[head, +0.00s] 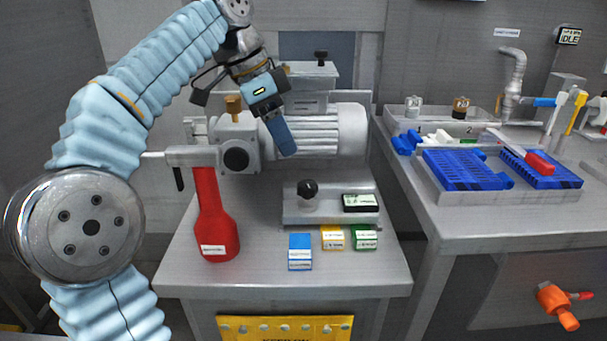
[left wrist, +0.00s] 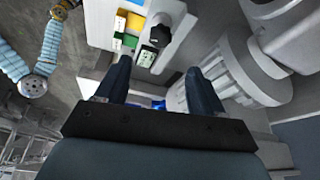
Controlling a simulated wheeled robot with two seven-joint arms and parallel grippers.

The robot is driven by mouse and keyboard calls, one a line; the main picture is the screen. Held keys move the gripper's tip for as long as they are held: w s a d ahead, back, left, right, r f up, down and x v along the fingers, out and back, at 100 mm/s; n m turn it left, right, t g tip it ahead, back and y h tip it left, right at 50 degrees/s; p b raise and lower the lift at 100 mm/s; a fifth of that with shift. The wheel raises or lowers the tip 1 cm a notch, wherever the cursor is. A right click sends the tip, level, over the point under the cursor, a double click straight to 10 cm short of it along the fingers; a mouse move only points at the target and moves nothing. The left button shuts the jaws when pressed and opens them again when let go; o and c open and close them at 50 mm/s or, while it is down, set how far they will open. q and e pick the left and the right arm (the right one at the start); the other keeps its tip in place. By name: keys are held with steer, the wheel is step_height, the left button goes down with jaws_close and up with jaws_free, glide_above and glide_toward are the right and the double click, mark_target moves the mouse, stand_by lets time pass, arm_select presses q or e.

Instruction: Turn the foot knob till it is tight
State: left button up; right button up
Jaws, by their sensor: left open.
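A black round knob (head: 307,189), which looks like the foot knob, stands on the grey metal foot plate (head: 325,214) in front of the motor housing. It also shows in the left wrist view (left wrist: 160,34), beyond my fingers. How tight it is cannot be seen. My left gripper (head: 284,148) hangs in front of the motor housing (head: 345,130), above and slightly left of the knob and apart from it. In the left wrist view my left gripper (left wrist: 157,75) has its two dark fingers spread with nothing held between them. My right gripper is in neither view.
A red tool (head: 217,225) lies at the bench's left. Blue (head: 300,252), yellow (head: 332,238) and green (head: 364,238) boxes stand before the foot plate. Another black round part (head: 236,155) faces out at the machine's left. Blue racks (head: 465,168) stand on the right counter.

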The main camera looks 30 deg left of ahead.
mark_target(307, 184)
arm_select(q)
steer(key=x, duration=1.1)
steer(key=shift+s+a, duration=0.1)
steer(key=shift+c, duration=0.3)
steer(key=c, duration=1)
